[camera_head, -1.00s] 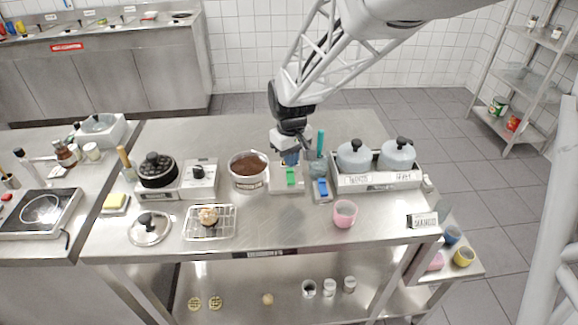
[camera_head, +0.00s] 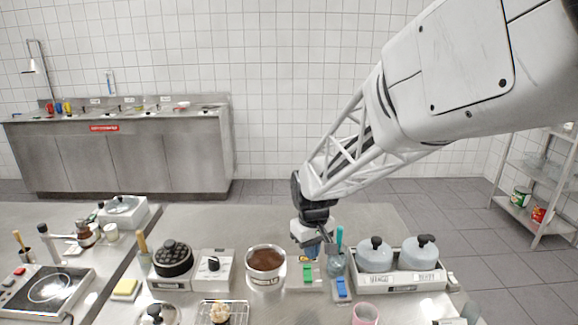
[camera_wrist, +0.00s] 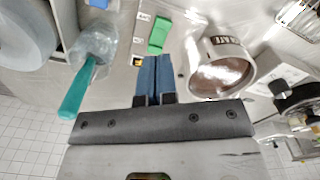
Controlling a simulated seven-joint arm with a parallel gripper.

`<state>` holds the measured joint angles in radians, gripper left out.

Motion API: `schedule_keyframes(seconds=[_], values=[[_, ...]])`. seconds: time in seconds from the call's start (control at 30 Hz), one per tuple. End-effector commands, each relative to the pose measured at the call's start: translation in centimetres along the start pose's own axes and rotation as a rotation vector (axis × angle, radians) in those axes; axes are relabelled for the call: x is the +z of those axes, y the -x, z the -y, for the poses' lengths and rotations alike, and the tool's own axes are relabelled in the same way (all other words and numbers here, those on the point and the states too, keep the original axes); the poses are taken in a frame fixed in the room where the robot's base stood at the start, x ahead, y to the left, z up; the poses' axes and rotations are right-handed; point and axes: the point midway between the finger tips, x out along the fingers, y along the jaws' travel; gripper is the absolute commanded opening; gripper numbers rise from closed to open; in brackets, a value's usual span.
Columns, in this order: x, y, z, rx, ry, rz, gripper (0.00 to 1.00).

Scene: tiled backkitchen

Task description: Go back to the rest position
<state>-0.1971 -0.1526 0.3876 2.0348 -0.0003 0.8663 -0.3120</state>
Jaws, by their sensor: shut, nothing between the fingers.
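My gripper (camera_head: 312,249) is above the steel worktable (camera_head: 200,235), pointing down, between the pot of brown contents and the clear container with a teal handle. In the wrist view its two blue fingers (camera_wrist: 153,76) are together with nothing between them. A green clip-like item (camera_head: 307,272) on a pale board (camera_head: 297,283) lies just below and in front of the fingers. It also shows in the wrist view (camera_wrist: 159,33), beyond the fingertips.
The brown-filled pot (camera_head: 266,262) stands close left of my gripper. The clear container (camera_head: 338,262) with its teal handle is close right. Two lidded grey pots (camera_head: 375,255) sit in a tray further right. A black waffle-topped appliance (camera_head: 173,258) stands left. Space above the table is free.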

Motion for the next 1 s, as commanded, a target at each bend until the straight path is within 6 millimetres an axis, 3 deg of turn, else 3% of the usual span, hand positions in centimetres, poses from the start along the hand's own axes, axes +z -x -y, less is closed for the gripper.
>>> schedule_keyframes(seconds=[0.27,0.6,1.0], values=[[4.4,3.3,-0.4,0.012,-0.076,-0.034,0.00],[12.7,7.7,-0.2,0.032,-0.221,-0.093,0.00],[22.6,10.4,1.3,0.052,-0.390,-0.163,0.00]])
